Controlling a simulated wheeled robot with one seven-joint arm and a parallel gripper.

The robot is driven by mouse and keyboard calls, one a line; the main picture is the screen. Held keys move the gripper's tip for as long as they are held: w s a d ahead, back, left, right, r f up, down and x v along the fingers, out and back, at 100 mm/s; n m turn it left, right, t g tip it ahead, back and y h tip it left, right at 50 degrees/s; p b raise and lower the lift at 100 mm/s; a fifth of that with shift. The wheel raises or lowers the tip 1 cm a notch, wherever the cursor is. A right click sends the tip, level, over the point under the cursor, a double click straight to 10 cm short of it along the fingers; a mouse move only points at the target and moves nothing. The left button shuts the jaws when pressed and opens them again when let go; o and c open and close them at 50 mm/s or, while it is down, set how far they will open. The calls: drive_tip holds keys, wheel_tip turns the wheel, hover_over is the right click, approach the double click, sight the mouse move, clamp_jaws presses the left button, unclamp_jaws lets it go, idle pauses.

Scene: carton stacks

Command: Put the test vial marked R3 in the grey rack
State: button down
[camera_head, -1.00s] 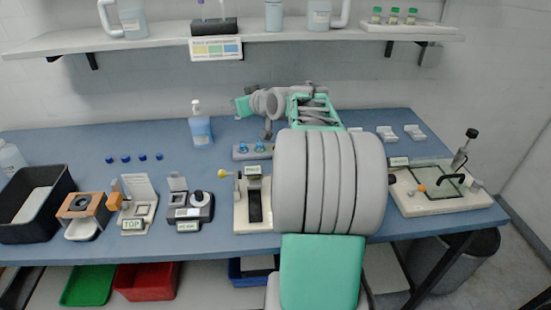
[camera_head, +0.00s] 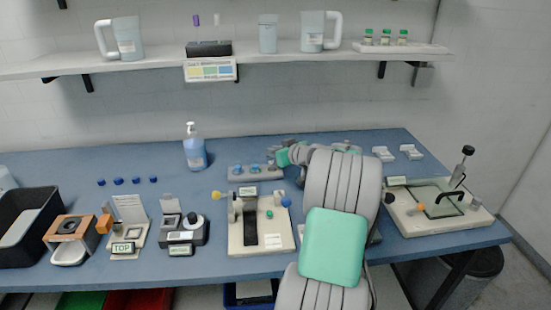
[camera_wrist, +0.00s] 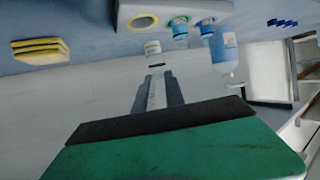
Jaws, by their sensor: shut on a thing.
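My gripper (camera_wrist: 155,90) shows in the wrist view, with grey fingers shut on a small vial whose white end (camera_wrist: 153,47) sticks out past the tips. Any mark on it is too small to read. The grey rack (camera_wrist: 118,18) lies just past the vial. It has an empty-looking yellow-ringed hole (camera_wrist: 143,22) and two blue-capped vials (camera_wrist: 180,28) to the right of it. The vial's end appears apart from the hole. In the head view the rack (camera_head: 255,174) stands at the table's back, and my gripper's tips are hard to make out beside its right end.
A pump bottle (camera_head: 194,152) stands left of the rack. A cream device (camera_head: 262,236) stands in front of it. Two white holders (camera_head: 411,152) lie right of my arm. A glass-plated device (camera_head: 437,205) is at the right. Blue caps (camera_head: 127,181) lie in open table space leftward.

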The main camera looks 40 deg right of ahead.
drive_tip(key=f, duration=0.2)
drive_tip(key=f+p, duration=0.1)
drive_tip(key=f, duration=0.1)
drive_tip(key=shift+d, duration=0.35)
drive_tip(key=c, duration=1.4)
unclamp_jaws()
drive_tip(key=shift+r, duration=0.1)
drive_tip(key=shift+s, duration=0.15)
drive_tip(key=b+v, duration=0.1)
drive_tip(key=v, duration=1)
drive_tip(key=shift+s+r+b, duration=0.2)
drive_tip(key=shift+s+b, duration=0.15)
drive_tip(key=shift+b, duration=0.05)
drive_tip(key=shift+a, duration=0.1)
